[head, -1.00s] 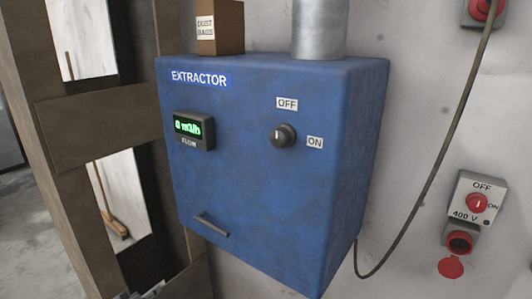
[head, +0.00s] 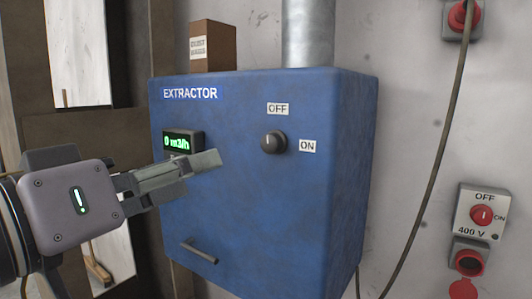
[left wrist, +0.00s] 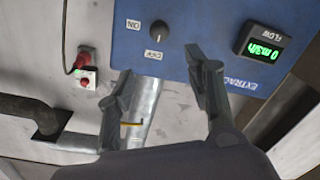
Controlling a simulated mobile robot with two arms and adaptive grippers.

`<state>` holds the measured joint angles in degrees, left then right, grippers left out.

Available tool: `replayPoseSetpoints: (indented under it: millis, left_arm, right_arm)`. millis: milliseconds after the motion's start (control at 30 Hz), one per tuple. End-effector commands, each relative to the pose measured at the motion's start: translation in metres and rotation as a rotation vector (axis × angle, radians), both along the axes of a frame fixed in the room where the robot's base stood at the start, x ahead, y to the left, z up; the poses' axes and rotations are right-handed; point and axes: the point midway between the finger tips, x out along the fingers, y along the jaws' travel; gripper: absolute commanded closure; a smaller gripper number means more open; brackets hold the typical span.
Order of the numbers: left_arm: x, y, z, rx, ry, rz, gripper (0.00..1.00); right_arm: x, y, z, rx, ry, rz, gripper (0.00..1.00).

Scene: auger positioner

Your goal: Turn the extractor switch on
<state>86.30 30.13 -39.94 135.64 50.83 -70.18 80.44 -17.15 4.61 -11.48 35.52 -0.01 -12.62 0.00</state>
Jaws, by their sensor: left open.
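The blue extractor box (head: 270,220) hangs on the wall. Its black rotary switch (head: 273,142) has a pale mark that points up toward the OFF label (head: 278,108); the ON label (head: 307,146) is to its right. The flow display (head: 182,143) reads 0 m3/h. My left gripper (head: 215,162) is in front of the box, left of and slightly below the switch, apart from it. In the left wrist view the left gripper (left wrist: 158,80) has its fingers spread and empty, and the switch (left wrist: 159,31) shows beyond the fingertips. My right gripper is out of view.
A grey duct (head: 308,35) and a brown dust bags box (head: 212,45) stand on top of the extractor. A red 400 V switch and socket (head: 481,215) and a hanging cable (head: 437,150) are on the wall at right. Space before the switch is clear.

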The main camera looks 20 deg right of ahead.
Motion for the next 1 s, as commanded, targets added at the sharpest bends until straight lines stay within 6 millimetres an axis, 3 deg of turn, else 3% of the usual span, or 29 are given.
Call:
replayPoseSetpoints:
  millis: [167,700,1000]
  left_arm:
    - [0.013,-0.017,0.001,0.001,0.003,-0.004,0.52]
    - [0.088,-0.105,0.003,0.0,0.001,-0.001,0.52]
    - [0.109,-0.13,0.002,-0.001,-0.001,-0.001,0.52]
  right_arm:
    - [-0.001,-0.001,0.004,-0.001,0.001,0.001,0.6]
    - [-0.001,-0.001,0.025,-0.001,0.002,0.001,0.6]
    - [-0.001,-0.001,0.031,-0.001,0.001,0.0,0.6]
